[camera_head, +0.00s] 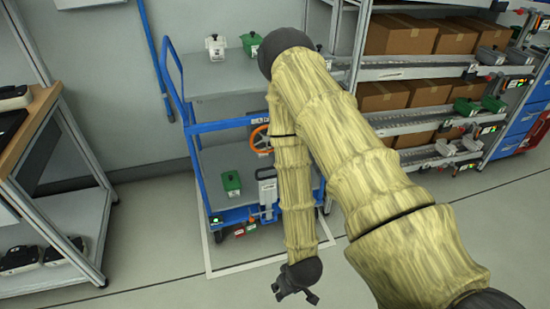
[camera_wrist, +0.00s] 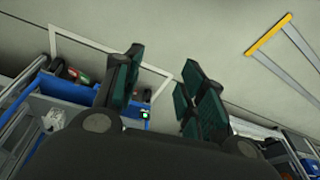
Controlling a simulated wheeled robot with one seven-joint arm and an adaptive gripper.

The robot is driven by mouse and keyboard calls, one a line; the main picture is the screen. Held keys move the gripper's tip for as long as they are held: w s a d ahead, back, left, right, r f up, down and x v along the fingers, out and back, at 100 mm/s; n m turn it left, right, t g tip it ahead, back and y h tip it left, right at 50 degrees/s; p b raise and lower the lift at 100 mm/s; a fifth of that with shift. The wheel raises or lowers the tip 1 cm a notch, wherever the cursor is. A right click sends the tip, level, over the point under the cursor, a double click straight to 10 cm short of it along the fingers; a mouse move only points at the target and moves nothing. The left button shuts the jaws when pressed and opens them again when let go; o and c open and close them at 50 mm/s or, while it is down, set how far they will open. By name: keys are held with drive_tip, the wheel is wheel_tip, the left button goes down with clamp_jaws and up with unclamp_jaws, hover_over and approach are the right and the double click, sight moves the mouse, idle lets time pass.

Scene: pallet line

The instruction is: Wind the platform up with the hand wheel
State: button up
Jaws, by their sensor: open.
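The orange hand wheel (camera_head: 262,138) is on the front of the blue-framed lift cart, just left of my arm in the head view. The cart's grey upper platform (camera_head: 225,84) carries a white-topped unit and a green one. A lower shelf (camera_head: 212,160) holds a green box (camera_head: 231,183). My gripper (camera_head: 298,296) hangs low in front of the cart, below and apart from the wheel. In the wrist view its fingers (camera_wrist: 160,95) are spread with nothing between them. The wheel is not clearly seen in the wrist view.
A workbench frame (camera_head: 50,200) stands at the left. A flow rack with cardboard boxes (camera_head: 400,36) and green and white units fills the right. The cart stands within a white floor outline (camera_head: 240,268). Bare floor (camera_head: 150,285) lies left of my gripper.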

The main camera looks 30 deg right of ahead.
drive_tip(key=w+d+t+b, duration=0.35)
drive_tip(key=w+b, duration=0.35)
drive_tip(key=w, duration=0.5)
drive_tip(key=w+d+t+b, duration=0.3)
drive_tip(key=w+t+b, duration=0.25)
drive_tip(key=w, duration=0.65)
drive_tip(key=w+d+r+m+t+h+b, duration=0.1)
drive_tip(key=w+d+r+t+h+b, duration=0.15)
drive_tip(key=w+d+r+b, duration=0.35)
drive_tip(key=w+d+r+m+t+h+b, duration=0.1)
drive_tip(key=w+d+r+t+h+b, duration=0.1)
drive_tip(key=w+d+r+t+b, duration=0.4)
drive_tip(key=w+d+b, duration=0.1)
drive_tip(key=w, duration=0.2)
drive_tip(key=w+d+f+g+b, duration=0.1)
drive_tip(key=w+b, duration=0.1)
drive_tip(key=w+d+g+b, duration=0.1)
drive_tip(key=w+d, duration=0.1)
drive_tip(key=w, duration=0.1)
drive_tip(key=shift+w+d+f+g, duration=0.1)
drive_tip(key=shift+w+f+g, duration=0.15)
drive_tip(key=shift+w+f, duration=0.05)
clamp_jaws()
